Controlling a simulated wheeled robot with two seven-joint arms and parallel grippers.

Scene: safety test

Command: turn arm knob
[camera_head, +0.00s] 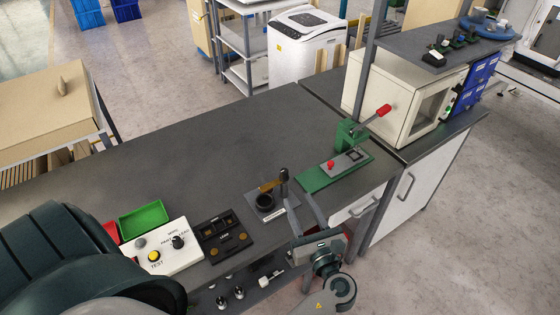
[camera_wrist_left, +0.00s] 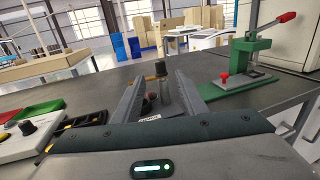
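A white control box (camera_head: 162,249) carries a yellow button, a grey button and a black knob (camera_head: 178,242) with small labels; in the left wrist view the box (camera_wrist_left: 18,142) is at the left edge. I cannot tell for certain which part is the arm knob. My left gripper (camera_head: 301,197) is open at the table's front edge, beside this device. In the left wrist view, the post (camera_wrist_left: 159,69) shows between the spread fingers, apparently beyond them.
A green toggle press (camera_head: 322,178) with a red-tipped lever stands right of the gripper. A black panel (camera_head: 223,237), a green tray (camera_head: 143,218) and a red tray lie near the white box. A white oven-like box (camera_head: 390,90) stands behind right. The back tabletop is clear.

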